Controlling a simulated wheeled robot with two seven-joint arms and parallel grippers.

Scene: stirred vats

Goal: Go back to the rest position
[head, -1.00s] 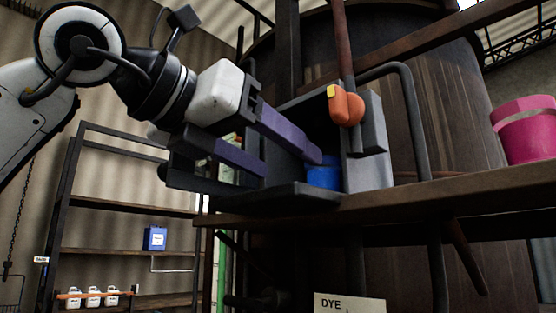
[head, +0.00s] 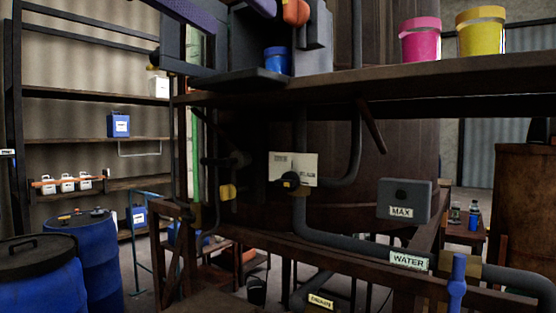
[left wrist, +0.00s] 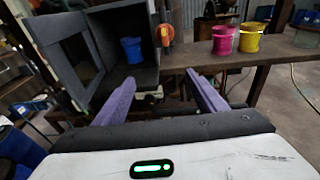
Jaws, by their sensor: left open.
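My left gripper (head: 248,25) is at the top of the head view, cut off by the frame edge, in front of the grey open box. Its two purple fingers are apart. In the left wrist view my left gripper (left wrist: 160,78) has nothing between its fingers, and they point toward the box. A blue cup (head: 277,60) stands inside the grey box (left wrist: 122,22), clear of the fingers in the left wrist view (left wrist: 131,50). My right gripper is in neither view.
The box's door (left wrist: 48,52) stands open. An orange-handled lever (head: 297,12) is beside the box. A pink bucket (head: 420,42) and a yellow bucket (head: 481,33) stand on the wooden ledge (head: 380,83). Pipes and a MAX box (head: 404,200) lie below. Blue drums (head: 97,255) stand at left.

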